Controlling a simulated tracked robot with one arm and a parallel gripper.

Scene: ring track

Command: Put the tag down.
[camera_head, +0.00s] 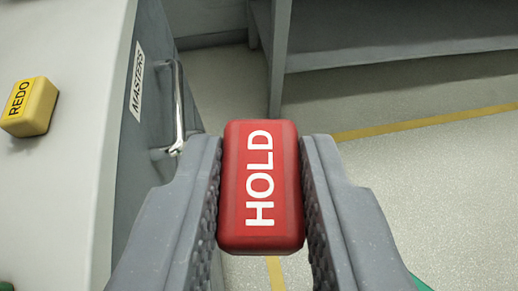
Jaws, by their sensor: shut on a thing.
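A red block-shaped tag (234,190) with the white word HOLD is in the middle of the view. My gripper (260,180) is shut on it, with one ribbed grey finger against each side. The lettering runs upward along the tag. A yellow tag (38,113) marked REDO lies on the pale top surface (65,200) at the left, apart from my gripper.
The grey drawer front (130,150) carries a MASTERS label (137,83) and a metal handle (179,105), close to the left finger. A grey bench (390,55) with a leg stands at the back. Speckled floor (430,190) with yellow lines lies open at right.

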